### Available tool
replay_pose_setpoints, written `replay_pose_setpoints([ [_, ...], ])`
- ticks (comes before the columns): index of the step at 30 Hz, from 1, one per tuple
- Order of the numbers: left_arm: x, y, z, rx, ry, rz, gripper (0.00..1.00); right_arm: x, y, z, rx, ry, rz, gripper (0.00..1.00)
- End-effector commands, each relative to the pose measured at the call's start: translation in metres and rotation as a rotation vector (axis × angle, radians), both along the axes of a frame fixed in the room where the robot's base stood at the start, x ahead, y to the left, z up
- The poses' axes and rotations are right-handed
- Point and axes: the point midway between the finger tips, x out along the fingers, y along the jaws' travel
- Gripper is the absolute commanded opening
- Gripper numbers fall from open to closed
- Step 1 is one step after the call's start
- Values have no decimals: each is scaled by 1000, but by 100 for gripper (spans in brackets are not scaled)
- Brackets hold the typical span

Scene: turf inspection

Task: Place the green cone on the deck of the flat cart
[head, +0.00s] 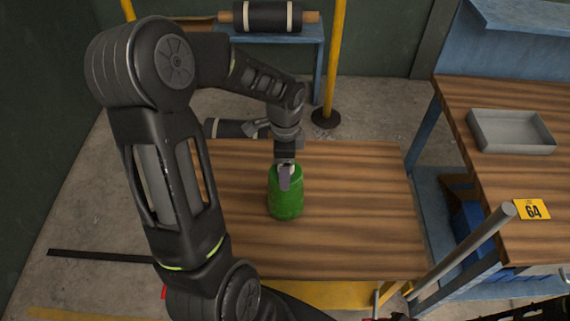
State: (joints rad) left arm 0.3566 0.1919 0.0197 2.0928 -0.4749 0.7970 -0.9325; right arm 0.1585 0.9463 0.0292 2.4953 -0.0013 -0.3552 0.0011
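The green cone (286,201) is upright at the middle of the brown wooden deck of the flat cart (360,210). Its base appears to be at the deck surface, but I cannot tell whether it touches. My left gripper (285,178) points down at the top of the cone. One finger overlaps the cone's near upper side; the other finger is hidden, so I cannot tell whether it grips the cone.
A wooden workbench (485,110) with a grey tray (510,148) and a yellow 64 tag (532,209) stands at right. A slanted metal bar (465,252) rises near the cart's right corner. A yellow post (336,55) and a blue stand with a roll (268,17) are behind.

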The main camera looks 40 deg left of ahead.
Motion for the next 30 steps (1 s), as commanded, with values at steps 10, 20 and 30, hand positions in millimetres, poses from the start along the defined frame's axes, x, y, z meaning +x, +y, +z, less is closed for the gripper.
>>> replay_pose_setpoints([
  [10, 0, 0, -2, 1, -2, 0, 84, 0, 0, -2, 0, 0, 0, 36],
  [20, 0, 0, -1, 0, -2, 0, 100, 0, 0, -2, 0, 0, 0, 36],
  [30, 2, 1, 16, 3, -5, -1, 100, 0, 0, 0, 0, 0, 0, 36],
])
